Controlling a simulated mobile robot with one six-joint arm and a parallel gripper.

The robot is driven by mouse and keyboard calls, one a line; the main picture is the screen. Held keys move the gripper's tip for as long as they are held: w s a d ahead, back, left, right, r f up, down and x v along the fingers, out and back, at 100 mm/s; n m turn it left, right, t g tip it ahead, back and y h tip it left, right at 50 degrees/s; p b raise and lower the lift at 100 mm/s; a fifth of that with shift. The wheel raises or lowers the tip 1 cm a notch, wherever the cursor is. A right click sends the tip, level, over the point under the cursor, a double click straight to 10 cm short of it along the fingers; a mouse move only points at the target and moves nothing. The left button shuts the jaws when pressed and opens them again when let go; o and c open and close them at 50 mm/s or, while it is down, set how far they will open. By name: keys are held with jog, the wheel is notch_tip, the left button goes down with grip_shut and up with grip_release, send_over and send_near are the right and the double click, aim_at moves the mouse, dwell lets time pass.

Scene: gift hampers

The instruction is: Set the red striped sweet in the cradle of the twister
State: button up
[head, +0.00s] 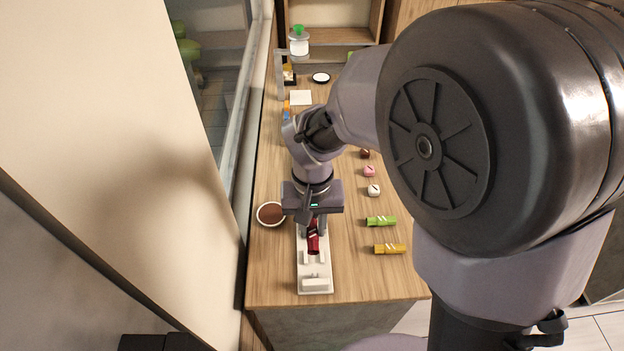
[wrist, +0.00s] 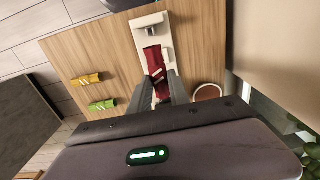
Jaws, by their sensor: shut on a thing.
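The red striped sweet (head: 313,240) is dark red with pale stripes. My gripper (head: 312,226) is shut on it, over the white twister (head: 316,285). In the wrist view, the sweet (wrist: 153,60) lies lengthwise along the twister (wrist: 139,24), with its near end between my fingers (wrist: 161,88). The cradle of the twister is largely hidden beneath the sweet and my gripper. I cannot tell whether the sweet touches it.
A green sweet (head: 381,221) and a yellow sweet (head: 390,249) lie to the right. A round brown-filled bowl (head: 271,214) stands close on the left. Small pink (head: 369,171) and white (head: 374,190) pieces lie farther back. The counter's front edge is near the twister.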

aim_at(314, 242)
jog(key=shift+d, duration=0.25)
notch_tip(314, 242, down, 6)
jog(key=b, duration=0.4)
jog(key=shift+a+r+b, duration=0.1)
jog(key=shift+r+b, duration=0.1)
jog(key=shift+b, duration=0.1)
jog(key=shift+f, duration=0.1)
jog(key=shift+f, duration=0.15)
jog(key=shift+f, duration=0.1)
jog(key=shift+f+b, duration=0.3)
jog(key=shift+b, duration=0.2)
jog(key=shift+f+b, duration=0.55)
jog(key=shift+f, duration=0.25)
dwell(1.9)
jog(key=shift+r, duration=0.1)
